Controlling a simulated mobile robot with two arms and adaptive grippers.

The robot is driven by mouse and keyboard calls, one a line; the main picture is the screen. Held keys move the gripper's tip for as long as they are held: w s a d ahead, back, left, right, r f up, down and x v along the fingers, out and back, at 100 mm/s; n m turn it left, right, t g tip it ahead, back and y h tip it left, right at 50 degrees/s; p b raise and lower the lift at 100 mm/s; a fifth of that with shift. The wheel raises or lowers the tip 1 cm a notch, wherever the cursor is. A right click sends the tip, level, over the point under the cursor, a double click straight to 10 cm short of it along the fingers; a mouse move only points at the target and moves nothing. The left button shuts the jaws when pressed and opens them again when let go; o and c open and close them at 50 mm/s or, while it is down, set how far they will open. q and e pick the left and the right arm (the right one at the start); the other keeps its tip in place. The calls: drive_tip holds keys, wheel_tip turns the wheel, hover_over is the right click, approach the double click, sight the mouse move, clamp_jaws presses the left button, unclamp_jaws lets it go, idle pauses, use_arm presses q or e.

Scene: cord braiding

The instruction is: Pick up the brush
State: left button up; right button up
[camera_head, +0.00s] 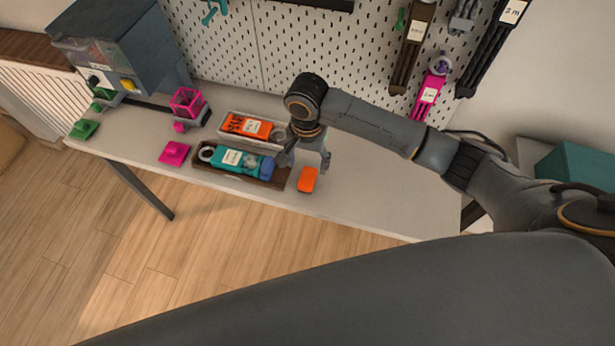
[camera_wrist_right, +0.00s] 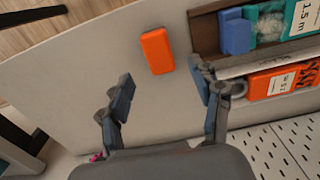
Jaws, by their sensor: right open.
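No object shows plainly as a brush. An orange block (camera_head: 307,179) lies loose on the table near its front edge. It also shows in the right wrist view (camera_wrist_right: 157,51), just beyond my fingertips and lined up with the gap between them. My right gripper (camera_head: 306,162) is open and empty, with its fingers pointing down beside the trays. In the right wrist view my right gripper (camera_wrist_right: 162,88) has its fingers wide apart, not touching the block. My left gripper is not in view.
A brown tray (camera_head: 222,172) holds a teal labelled pack (camera_head: 238,160) with a blue end piece (camera_head: 267,168). A pale tray behind holds an orange labelled pack (camera_head: 247,126). A pink piece (camera_head: 174,153) lies left. The table (camera_head: 380,205) is clear to the right.

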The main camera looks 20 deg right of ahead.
sight(308, 177)
drive_tip(key=shift+w+f, duration=0.1)
drive_tip(key=shift+f, duration=0.65)
drive_tip(key=shift+w+f, duration=0.1)
drive_tip(key=shift+f, duration=0.45)
drive_tip(key=f, duration=0.4)
drive_tip(key=shift+s+f+p, duration=0.15)
drive_tip(key=shift+s+p, duration=0.2)
drive_tip(key=shift+f, duration=0.35)
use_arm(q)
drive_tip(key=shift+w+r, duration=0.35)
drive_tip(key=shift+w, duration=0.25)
use_arm(e)
drive_tip(key=shift+c, duration=0.4)
drive_tip(key=c, duration=1.2)
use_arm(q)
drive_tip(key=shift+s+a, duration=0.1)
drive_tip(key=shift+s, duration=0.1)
